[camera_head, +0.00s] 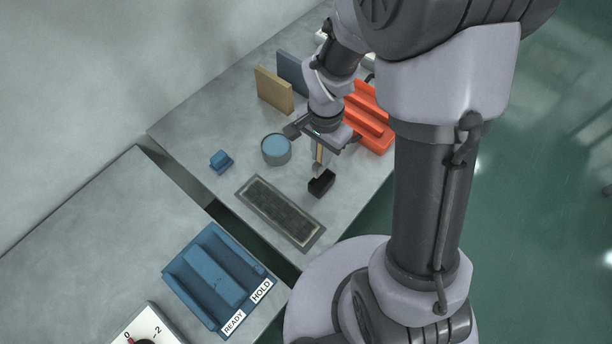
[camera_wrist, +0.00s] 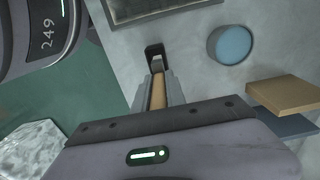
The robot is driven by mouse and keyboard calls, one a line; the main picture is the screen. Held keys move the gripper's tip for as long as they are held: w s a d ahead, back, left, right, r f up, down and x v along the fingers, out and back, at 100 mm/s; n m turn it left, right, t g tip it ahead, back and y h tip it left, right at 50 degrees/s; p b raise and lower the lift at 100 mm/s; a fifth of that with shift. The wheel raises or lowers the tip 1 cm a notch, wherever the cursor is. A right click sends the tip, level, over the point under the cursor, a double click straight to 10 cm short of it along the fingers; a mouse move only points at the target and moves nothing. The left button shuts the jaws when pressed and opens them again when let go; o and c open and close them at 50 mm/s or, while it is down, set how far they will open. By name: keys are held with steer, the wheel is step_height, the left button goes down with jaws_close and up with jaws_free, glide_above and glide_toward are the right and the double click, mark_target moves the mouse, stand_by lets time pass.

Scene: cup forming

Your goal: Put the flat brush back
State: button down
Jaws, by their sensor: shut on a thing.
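The flat brush has a tan handle, seen in the wrist view (camera_wrist: 157,94) and in the head view (camera_head: 319,153). My gripper (camera_wrist: 157,82) is shut on this handle, with a finger on each side. The brush points down, its pale lower end at a small black holder (camera_head: 321,184). The holder also shows in the wrist view (camera_wrist: 154,50), just past the fingertips. The brush's lower end appears at or in the holder's opening; I cannot tell how deep it sits.
A dark mesh panel (camera_head: 281,211) lies beside the holder. A round blue-topped pot (camera_head: 276,148) and a small blue block (camera_head: 221,161) stand to the left. A red-orange rack (camera_head: 369,120), a tan board (camera_head: 273,91) and a blue-grey board (camera_head: 292,73) stand behind. A blue tray (camera_head: 238,260) is at front.

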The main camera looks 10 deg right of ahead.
mark_target(323, 171)
steer(key=f, duration=0.2)
steer(key=f+b, duration=0.1)
steer(key=f, duration=0.2)
steer(key=f+b, duration=0.1)
steer(key=f, duration=0.1)
steer(key=shift+s+d+f, duration=0.25)
steer(key=shift+f, duration=0.1)
steer(key=shift+f+b, duration=0.25)
steer(key=shift+b, duration=0.1)
steer(key=c, duration=1.4)
jaws_free()
steer(key=shift+r, duration=0.1)
steer(key=shift+o, duration=0.2)
